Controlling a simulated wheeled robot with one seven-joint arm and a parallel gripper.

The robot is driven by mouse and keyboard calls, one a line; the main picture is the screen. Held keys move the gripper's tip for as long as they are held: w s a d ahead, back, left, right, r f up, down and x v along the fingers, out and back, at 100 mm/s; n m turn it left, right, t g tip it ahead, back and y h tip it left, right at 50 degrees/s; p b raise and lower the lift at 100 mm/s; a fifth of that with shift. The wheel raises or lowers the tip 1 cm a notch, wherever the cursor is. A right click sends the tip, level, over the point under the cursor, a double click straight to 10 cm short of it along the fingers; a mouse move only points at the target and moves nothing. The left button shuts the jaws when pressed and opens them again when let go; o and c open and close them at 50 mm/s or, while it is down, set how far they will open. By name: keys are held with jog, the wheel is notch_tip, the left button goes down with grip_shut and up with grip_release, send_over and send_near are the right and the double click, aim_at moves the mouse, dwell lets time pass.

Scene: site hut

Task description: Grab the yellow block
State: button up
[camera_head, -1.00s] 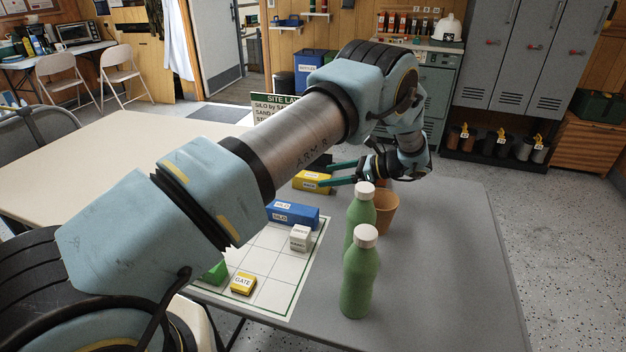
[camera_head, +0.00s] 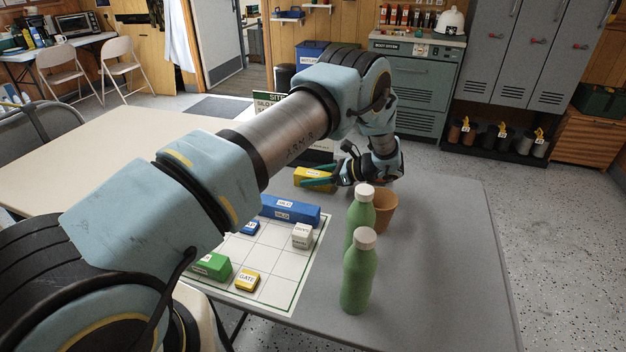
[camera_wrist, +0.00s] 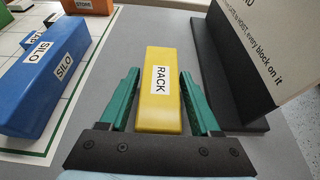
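A long yellow block labelled RACK (camera_head: 308,173) lies on the grey table beyond the blue SILO block, partly hidden by my gripper (camera_head: 318,181) in the head view. In the wrist view the yellow block (camera_wrist: 157,105) lies lengthwise between the two teal fingers of my gripper (camera_wrist: 158,80). The fingers are open, one on each side, with a narrow gap to the block on both sides. A second, small yellow block labelled GATE (camera_head: 247,281) sits on the white grid mat at the front.
The blue SILO block (camera_head: 290,211), a white block (camera_head: 302,236) and a green block (camera_head: 212,265) are on the grid mat (camera_head: 268,295). Two green bottles (camera_head: 357,275) and a brown pot (camera_head: 384,213) stand to the right. A dark-based sign (camera_wrist: 228,75) stands close right of the yellow block.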

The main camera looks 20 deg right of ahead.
grip_shut()
jog(key=shift+r, duration=0.15)
dwell(0.4)
